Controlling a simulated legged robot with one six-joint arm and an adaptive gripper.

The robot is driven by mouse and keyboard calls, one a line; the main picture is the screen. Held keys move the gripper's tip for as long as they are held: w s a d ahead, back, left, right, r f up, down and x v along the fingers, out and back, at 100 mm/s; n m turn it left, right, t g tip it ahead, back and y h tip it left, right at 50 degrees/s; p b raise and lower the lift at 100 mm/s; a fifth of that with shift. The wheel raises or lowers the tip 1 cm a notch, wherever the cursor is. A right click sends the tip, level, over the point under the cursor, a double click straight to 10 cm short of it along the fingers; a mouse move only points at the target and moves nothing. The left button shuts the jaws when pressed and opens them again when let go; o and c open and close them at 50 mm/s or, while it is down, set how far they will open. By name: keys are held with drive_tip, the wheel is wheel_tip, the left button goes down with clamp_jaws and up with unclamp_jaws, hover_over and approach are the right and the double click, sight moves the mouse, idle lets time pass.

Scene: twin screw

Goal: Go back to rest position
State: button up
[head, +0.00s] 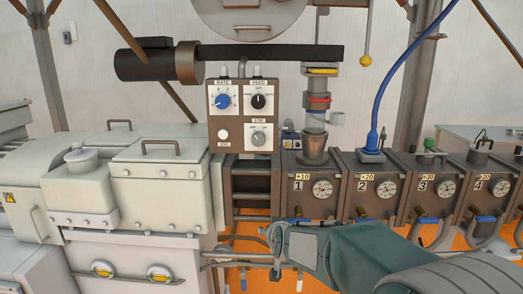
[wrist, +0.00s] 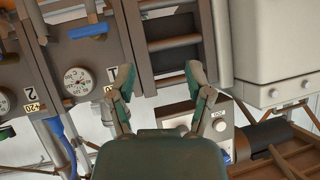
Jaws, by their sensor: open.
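My gripper (wrist: 160,82) is open in the wrist view, its two green-grey fingers spread apart with nothing between them. Behind the gap is a dark rack with horizontal bars (wrist: 172,45). In the head view my green arm reaches in from the lower right, and my gripper (head: 272,245) is low in front of the machine, below the unit marked 1 (head: 312,193). The fingertips are small there and partly blend with the pipes behind.
A control box with knobs (head: 243,117) stands above the rack (head: 250,186). Units with gauges, marked 1 to 4, run to the right, with blue-handled valves and pipes below. A pale housing (head: 160,180) fills the left. A blue hose (head: 393,75) rises from unit 2.

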drive_tip(key=s+d+g, duration=0.2)
drive_tip(key=s+d, duration=0.2)
drive_tip(key=s, duration=0.7)
drive_tip(key=s+d+r+g+h, duration=0.1)
drive_tip(key=s+d, duration=0.3)
drive_tip(key=s, duration=0.8)
drive_tip(key=s+d+r+g+h, duration=0.1)
drive_tip(key=s+d+g, duration=0.2)
drive_tip(key=s, duration=0.8)
drive_tip(key=shift+s+d+r, duration=0.25)
drive_tip(key=shift+s+d, duration=0.05)
drive_tip(key=shift+d, duration=0.55)
